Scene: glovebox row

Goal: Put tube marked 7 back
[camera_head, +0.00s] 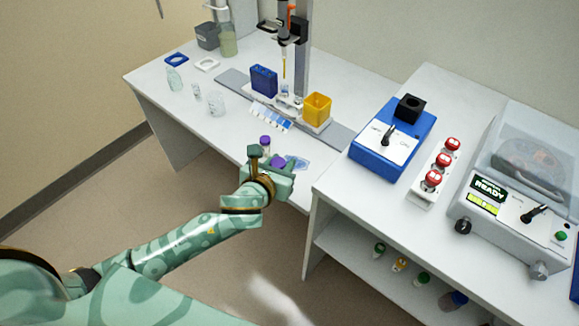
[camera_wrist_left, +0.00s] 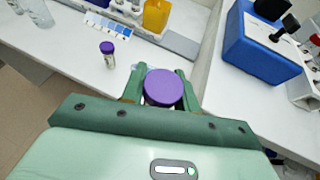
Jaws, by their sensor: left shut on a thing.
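My left gripper (camera_head: 270,165) is shut on a purple-capped tube (camera_head: 278,161) at the front edge of the left bench. In the left wrist view the round purple cap of the held tube (camera_wrist_left: 164,88) sits between the green fingers of the left gripper (camera_wrist_left: 162,92); the cap hides the tube's body. A second purple-capped tube (camera_wrist_left: 108,54) stands upright on the bench to the left of the gripper; it also shows in the head view (camera_head: 265,143). No number is readable on either tube. My right gripper is not in view.
A blue holder (camera_head: 263,81), a yellow bin (camera_head: 317,109) and a pipette stand are at the back. Glassware (camera_head: 217,104) stands left. The right bench holds a blue device (camera_head: 388,145), red-capped tubes in a white rack (camera_head: 430,190) and a centrifuge (camera_head: 515,200).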

